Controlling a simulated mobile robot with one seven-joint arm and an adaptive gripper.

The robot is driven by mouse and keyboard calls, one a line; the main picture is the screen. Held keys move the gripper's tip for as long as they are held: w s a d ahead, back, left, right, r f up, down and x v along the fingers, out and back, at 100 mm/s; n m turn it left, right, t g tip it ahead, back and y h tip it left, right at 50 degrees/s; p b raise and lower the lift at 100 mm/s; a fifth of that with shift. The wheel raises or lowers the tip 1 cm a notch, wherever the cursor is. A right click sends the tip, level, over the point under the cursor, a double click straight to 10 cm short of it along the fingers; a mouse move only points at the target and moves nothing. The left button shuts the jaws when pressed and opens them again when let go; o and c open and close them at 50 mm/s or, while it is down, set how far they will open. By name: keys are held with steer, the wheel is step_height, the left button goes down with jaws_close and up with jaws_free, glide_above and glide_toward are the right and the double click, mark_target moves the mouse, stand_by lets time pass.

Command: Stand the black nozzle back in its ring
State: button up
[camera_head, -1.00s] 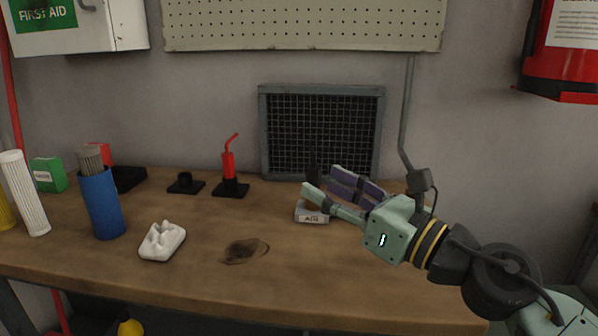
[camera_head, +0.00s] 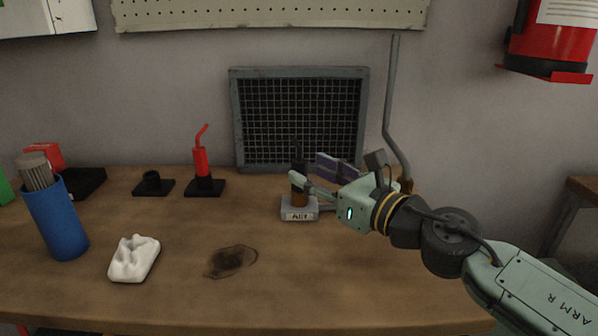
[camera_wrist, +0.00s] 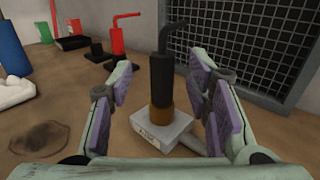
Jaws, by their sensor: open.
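The black nozzle (camera_head: 299,163) stands upright in a brown collar on a grey block labelled AIR (camera_head: 299,213). In the wrist view the nozzle (camera_wrist: 162,80) has a bent tip, and the collar (camera_wrist: 162,118) and block (camera_wrist: 153,132) show below it. My gripper (camera_head: 311,172) is open at the nozzle; in the wrist view the purple-padded fingers (camera_wrist: 161,66) are on either side of it, with visible gaps. An empty black ring on a square base (camera_head: 152,184) is at the back left. A red nozzle (camera_head: 200,161) stands in a similar base beside it.
A black mesh panel (camera_head: 300,120) stands behind the nozzle, and a grey pipe (camera_head: 388,110) runs to its right. A blue cup of rods (camera_head: 57,222) and a white moulded piece (camera_head: 134,259) are at left. The table around the dark stain (camera_head: 231,261) is clear.

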mark_target(305, 169)
steer(key=x, duration=0.4)
steer(key=shift+w+a+p, duration=0.1)
steer(key=shift+w+p, duration=0.25)
jaws_close()
